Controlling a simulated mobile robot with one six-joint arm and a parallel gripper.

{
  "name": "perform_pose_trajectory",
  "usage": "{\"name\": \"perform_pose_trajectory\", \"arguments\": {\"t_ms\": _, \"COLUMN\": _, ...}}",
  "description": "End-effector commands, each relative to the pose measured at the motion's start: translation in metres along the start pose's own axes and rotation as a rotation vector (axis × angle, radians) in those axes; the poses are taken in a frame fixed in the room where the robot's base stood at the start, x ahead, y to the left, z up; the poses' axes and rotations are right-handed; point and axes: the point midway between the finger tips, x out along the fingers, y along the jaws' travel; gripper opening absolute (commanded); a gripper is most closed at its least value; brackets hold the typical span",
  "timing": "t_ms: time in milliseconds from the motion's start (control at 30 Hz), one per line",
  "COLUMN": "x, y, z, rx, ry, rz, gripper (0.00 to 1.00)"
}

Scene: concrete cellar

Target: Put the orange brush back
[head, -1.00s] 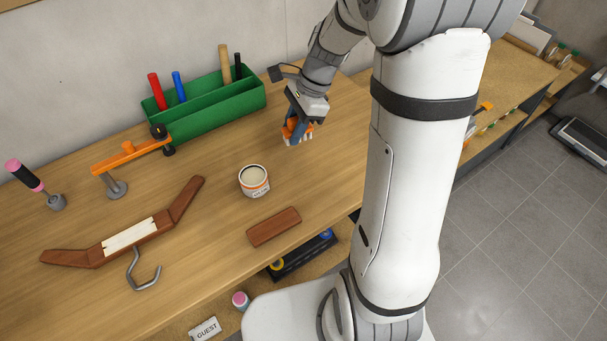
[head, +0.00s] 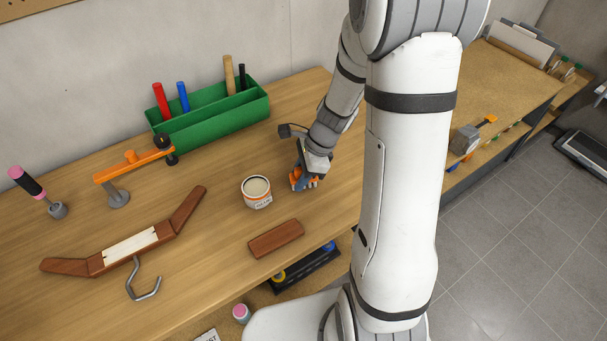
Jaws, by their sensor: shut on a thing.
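My gripper (head: 304,181) is low over the workbench, just right of the open paint can. It is shut on the orange brush (head: 294,181); only small orange parts show between and beside the blue-grey fingers. The rest of the brush is hidden by the gripper, and I cannot tell whether its lower end touches the bench. The paint can (head: 257,200) stands upright, with pale contents and an orange and white label. The green tool caddy (head: 222,128) stands against the wall, holding red, blue, tan and black handles.
An orange clamp (head: 135,165) stands left of the caddy. A broken brown wooden hanger (head: 190,205) with a metal hook lies at front left. A brown block (head: 276,239) lies near the front edge. A pink-topped tool (head: 28,182) is at far left. Bare bench lies behind my gripper.

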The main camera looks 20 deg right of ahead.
Motion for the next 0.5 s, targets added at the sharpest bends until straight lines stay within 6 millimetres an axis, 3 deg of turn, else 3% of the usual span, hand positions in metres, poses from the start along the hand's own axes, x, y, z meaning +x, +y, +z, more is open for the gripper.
{"name": "perform_pose_trajectory", "arguments": {"t_ms": 333, "x": 0.0049, "y": -0.0004, "z": -0.0017, "rx": -0.001, "ry": 0.0, "rz": -0.001, "gripper": 0.12}}
{"name": "perform_pose_trajectory", "arguments": {"t_ms": 367, "x": 0.0049, "y": -0.0004, "z": -0.0017, "rx": -0.001, "ry": 0.0, "rz": -0.001, "gripper": 0.31}}
{"name": "perform_pose_trajectory", "arguments": {"t_ms": 500, "x": 0.0038, "y": -0.0004, "z": -0.0012, "rx": -0.001, "ry": 0.0, "rz": -0.001, "gripper": 0.43}}
